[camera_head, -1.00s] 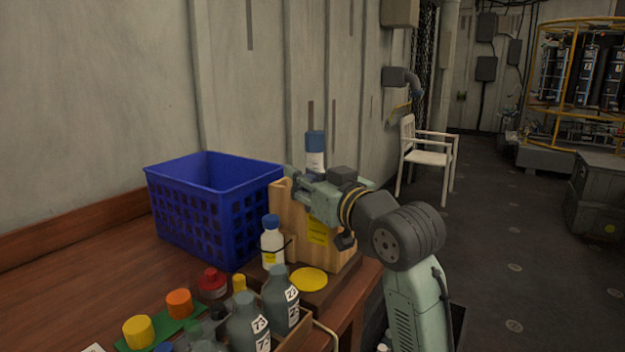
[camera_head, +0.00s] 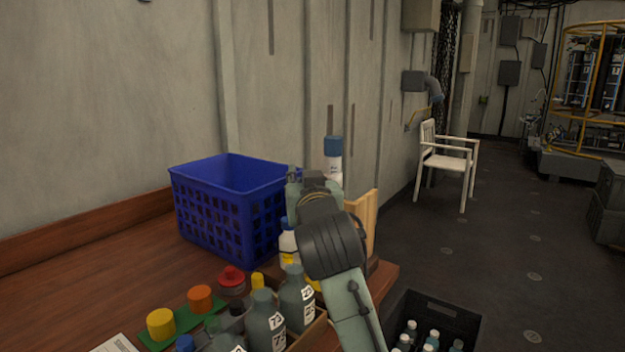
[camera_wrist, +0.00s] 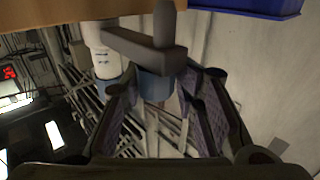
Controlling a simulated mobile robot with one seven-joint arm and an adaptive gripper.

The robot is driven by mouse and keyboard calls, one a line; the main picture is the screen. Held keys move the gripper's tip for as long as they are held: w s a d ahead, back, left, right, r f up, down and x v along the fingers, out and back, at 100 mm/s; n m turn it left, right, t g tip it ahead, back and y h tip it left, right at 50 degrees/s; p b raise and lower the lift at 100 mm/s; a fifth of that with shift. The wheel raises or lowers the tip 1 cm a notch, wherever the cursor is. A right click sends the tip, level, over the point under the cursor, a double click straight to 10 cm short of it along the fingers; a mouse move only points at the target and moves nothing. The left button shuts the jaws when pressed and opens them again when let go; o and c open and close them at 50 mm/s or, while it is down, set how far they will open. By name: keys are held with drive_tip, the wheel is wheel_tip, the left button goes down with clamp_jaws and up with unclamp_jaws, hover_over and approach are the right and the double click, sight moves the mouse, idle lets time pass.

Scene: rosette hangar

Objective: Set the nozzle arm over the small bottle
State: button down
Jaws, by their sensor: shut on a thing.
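The small bottle (camera_head: 288,244) is white with a blue cap and a yellow label. It stands upright in front of the wooden stand (camera_head: 368,222), partly behind my arm. A taller white cylinder with a blue top (camera_head: 334,165) rises behind my gripper; its blue end also shows in the wrist view (camera_wrist: 107,72). The nozzle arm (camera_wrist: 142,46) is a dark grey bar with a round peg at one end and a blue knob under it. My gripper (camera_wrist: 168,82) is shut on the nozzle arm at that knob. In the head view, my gripper hides the nozzle, so its alignment with the bottle cannot be told.
A blue crate (camera_head: 226,213) stands on the wooden bench (camera_head: 65,300) behind and left. Grey bottles (camera_head: 265,322) and coloured caps (camera_head: 200,298) are near the front. A black crate with bottles (camera_head: 446,312) is on the floor at right. A white chair (camera_head: 447,160) stands farther back.

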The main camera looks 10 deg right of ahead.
drive_tip(key=shift+w+a+f+m+h, duration=0.1)
drive_tip(key=shift+w+a+m+h, duration=0.55)
drive_tip(key=shift+h, duration=0.45)
drive_tip(key=shift+a+g+h, duration=0.1)
drive_tip(key=shift+g+h, duration=0.2)
drive_tip(key=c, duration=1.4)
unclamp_jaws()
drive_tip(key=shift+m, duration=0.25)
drive_tip(key=shift+o, duration=0.3)
drive_tip(key=v, duration=1.2)
